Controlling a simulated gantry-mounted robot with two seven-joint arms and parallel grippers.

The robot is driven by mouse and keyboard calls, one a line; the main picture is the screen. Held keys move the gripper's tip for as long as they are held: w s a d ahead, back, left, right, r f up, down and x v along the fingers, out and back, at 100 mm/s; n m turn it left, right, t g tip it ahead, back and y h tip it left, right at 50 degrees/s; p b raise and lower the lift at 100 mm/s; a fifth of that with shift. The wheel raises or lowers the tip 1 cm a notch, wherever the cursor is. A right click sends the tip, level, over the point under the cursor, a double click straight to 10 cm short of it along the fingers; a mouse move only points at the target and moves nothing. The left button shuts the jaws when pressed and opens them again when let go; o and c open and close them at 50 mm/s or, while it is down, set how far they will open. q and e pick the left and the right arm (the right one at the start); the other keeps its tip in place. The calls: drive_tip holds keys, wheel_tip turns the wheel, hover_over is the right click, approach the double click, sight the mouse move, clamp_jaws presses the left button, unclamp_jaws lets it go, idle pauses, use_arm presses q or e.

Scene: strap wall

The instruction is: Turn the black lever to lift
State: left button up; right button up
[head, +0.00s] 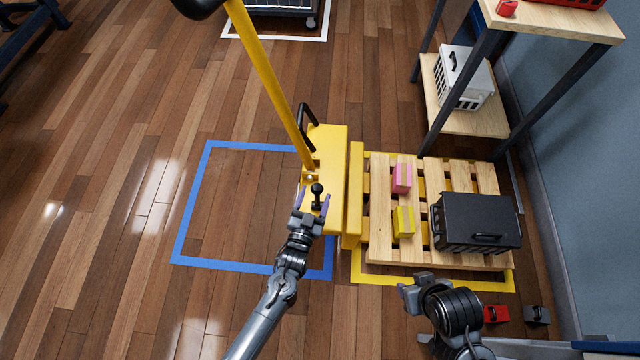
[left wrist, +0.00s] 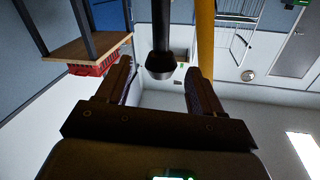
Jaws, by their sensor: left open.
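The black lever (head: 317,189) has a round knob and stands on the yellow pallet truck (head: 332,150), near the foot of its long yellow handle (head: 268,80). My left gripper (head: 312,200) is open, with one finger on each side of the lever in the head view. In the left wrist view, the lever (left wrist: 160,62) comes in from the top between the tips of my open fingers (left wrist: 160,80); I see no contact. My right gripper (head: 414,290) is at the near edge of the wooden pallet, and its jaws do not show clearly.
The wooden pallet (head: 380,220) right of the truck carries a pink box (head: 401,178), a yellow box (head: 403,221) and a black case (head: 477,222). A shelf (head: 465,125) with a white crate (head: 464,78) stands behind. The floor inside the blue tape (head: 190,205) is clear at left.

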sight(318, 185)
use_arm(q)
drive_tip(key=b+x, duration=0.2)
drive_tip(key=x, duration=0.2)
drive_tip(key=shift+w+f, duration=0.1)
drive_tip(key=shift+w, duration=0.25)
drive_tip(key=shift+w+d, duration=0.15)
drive_tip(key=shift+w, duration=0.2)
drive_tip(key=shift+d, duration=0.1)
clamp_jaws()
